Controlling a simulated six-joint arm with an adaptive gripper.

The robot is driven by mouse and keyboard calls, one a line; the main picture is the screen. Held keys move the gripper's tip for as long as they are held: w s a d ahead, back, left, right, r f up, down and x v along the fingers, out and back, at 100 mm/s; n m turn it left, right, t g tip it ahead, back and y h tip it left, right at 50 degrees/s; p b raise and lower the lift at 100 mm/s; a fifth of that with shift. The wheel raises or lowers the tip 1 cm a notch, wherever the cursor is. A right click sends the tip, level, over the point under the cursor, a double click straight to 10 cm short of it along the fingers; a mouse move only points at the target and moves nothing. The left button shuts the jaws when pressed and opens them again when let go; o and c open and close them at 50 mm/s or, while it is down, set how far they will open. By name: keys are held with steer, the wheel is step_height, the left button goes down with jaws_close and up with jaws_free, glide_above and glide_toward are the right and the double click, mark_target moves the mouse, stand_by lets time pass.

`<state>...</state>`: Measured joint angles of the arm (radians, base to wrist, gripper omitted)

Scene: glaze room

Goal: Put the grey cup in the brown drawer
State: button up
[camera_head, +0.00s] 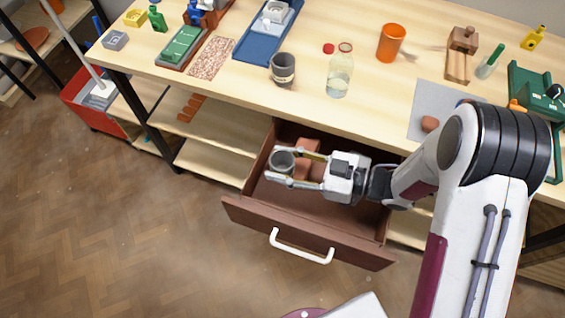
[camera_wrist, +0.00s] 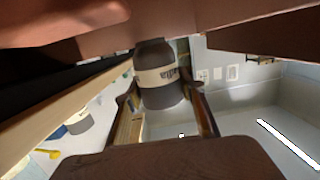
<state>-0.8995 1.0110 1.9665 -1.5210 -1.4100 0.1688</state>
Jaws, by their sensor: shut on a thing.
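A grey cup (camera_head: 281,161) is held between the fingertips of my gripper (camera_head: 283,166), inside the outline of the open brown drawer (camera_head: 312,234). My gripper is shut on the cup's sides. In the wrist view the cup (camera_wrist: 160,76) shows a pale band with dark lettering between the fingers. The drawer is pulled out beneath the table and has a white handle. Whether the cup touches the drawer floor cannot be told. A similar dark grey cup (camera_head: 283,69) with a pale band stands on the table.
Reddish-brown blocks (camera_head: 308,147) lie in the drawer, close behind my gripper. Above on the table (camera_head: 200,93) stand a glass jar (camera_head: 339,76), an orange cup (camera_head: 391,42) and a blue tray (camera_head: 262,45). The drawer's right side is mostly clear.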

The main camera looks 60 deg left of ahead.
steer(key=shift+f, duration=0.35)
steer(key=shift+f, duration=0.6)
steer(key=o, duration=1.2)
steer(key=shift+r, duration=0.1)
steer(key=shift+r, duration=0.6)
steer(key=shift+v, duration=3.7)
steer(key=shift+w+f, duration=0.1)
